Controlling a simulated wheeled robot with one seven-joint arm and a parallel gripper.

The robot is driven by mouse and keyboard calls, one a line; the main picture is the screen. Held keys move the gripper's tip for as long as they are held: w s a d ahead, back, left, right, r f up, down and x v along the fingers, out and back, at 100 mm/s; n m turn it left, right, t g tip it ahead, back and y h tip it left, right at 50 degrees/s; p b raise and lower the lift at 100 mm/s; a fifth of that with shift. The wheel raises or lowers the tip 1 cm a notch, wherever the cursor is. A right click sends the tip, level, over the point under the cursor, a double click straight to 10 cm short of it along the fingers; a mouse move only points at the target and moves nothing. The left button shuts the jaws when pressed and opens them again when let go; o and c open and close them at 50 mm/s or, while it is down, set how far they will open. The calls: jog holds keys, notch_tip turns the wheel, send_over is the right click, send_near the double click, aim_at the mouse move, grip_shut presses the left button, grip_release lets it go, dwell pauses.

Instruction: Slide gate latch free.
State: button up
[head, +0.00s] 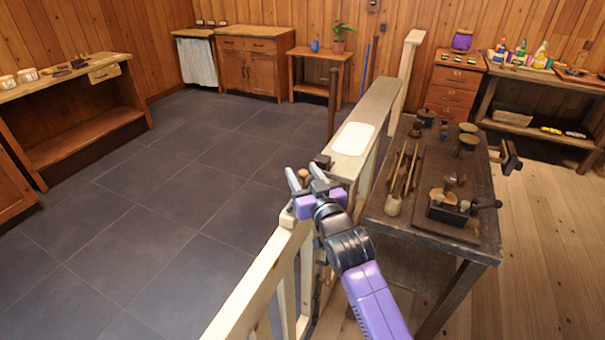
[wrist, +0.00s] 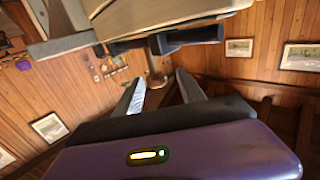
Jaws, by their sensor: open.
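The pale wooden gate (head: 246,287) runs from the bottom of the head view up to my gripper. The dark latch (head: 322,160) sits at the gate's top by the railing. A small brown knob (head: 303,174) shows between my fingers. My gripper (head: 302,168) is open at the latch. In the wrist view, the knob's stem (wrist: 157,68) hangs from the dark latch bar (wrist: 188,38), and its end lies between the open fingers (wrist: 161,80). I cannot tell whether either finger touches it. My gripper hides part of the latch in the head view.
A railing with a white pad (head: 354,138) continues beyond the latch. A dark workbench (head: 385,222) with tools and turned pieces stands close on the right. The grey tiled floor (head: 160,225) left of the gate is clear.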

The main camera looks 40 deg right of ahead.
aim_at(304, 176)
jog(key=v, duration=0.6)
jog(key=shift+s+a+f+b, duration=0.1)
jog(key=shift+b, duration=0.3)
jog(key=shift+s+a, duration=0.25)
jog(key=shift+s, duration=0.3)
